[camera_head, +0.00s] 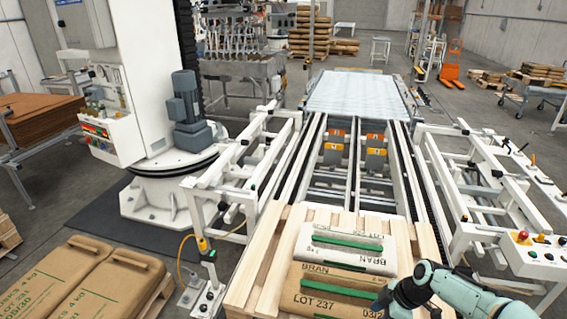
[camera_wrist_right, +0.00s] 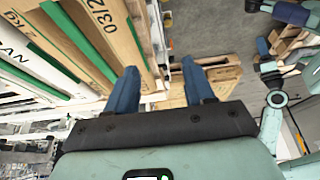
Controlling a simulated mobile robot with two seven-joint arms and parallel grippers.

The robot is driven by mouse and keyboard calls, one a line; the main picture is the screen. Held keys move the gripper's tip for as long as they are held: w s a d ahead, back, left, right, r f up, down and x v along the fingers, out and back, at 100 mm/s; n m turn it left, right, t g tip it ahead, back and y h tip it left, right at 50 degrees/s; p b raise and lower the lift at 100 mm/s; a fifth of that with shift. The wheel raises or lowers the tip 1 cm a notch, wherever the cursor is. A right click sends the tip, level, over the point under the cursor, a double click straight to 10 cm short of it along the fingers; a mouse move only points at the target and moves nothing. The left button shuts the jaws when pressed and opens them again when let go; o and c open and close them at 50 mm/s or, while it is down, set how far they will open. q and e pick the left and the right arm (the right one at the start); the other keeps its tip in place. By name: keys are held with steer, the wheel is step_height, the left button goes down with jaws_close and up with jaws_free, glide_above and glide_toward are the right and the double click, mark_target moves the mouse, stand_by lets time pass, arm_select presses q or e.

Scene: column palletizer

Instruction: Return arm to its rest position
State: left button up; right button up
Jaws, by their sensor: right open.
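My right arm enters the head view from the lower right, with its dark gripper (camera_head: 384,302) at the near right corner of the sacks on the pallet. In the right wrist view this gripper (camera_wrist_right: 160,78) is open, its two blue fingers apart with nothing held between them. A pale BRAN sack (camera_head: 345,262) and a brown LOT 237 sack (camera_head: 312,302), both with green stripes, lie on a wooden pallet (camera_head: 262,262). The brown sack (camera_wrist_right: 112,28) is left of the fingers in the wrist view. Whether the gripper touches it is unclear. My left gripper is not in view.
A conveyor frame (camera_head: 318,150) runs away behind the pallet. A white machine column with a grey motor (camera_head: 188,118) stands at left. More brown sacks (camera_head: 75,272) lie at lower left. A rail with a red button (camera_head: 523,237) is at right, near my arm.

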steer(key=s+a+f+m, duration=0.4)
steer(key=f, duration=0.5)
steer(key=s+a+f+m, duration=0.4)
steer(key=f, duration=0.5)
steer(key=s+a+f+m, duration=0.1)
steer(key=s+f+m, duration=0.2)
steer(key=s, duration=0.4)
steer(key=s+a+f+m+g, duration=0.1)
steer(key=s+a+f+m, duration=0.1)
steer(key=s, duration=0.4)
steer(key=s+a+f+m, duration=0.2)
steer(key=s+f+m, duration=0.2)
steer(key=s+m, duration=0.2)
steer(key=shift+s+f+g, duration=0.2)
steer(key=shift+s+g, duration=0.2)
steer(key=shift+s, duration=0.4)
steer(key=shift+c, duration=1)
steer(key=shift+d, duration=0.1)
steer(key=shift+s, duration=0.1)
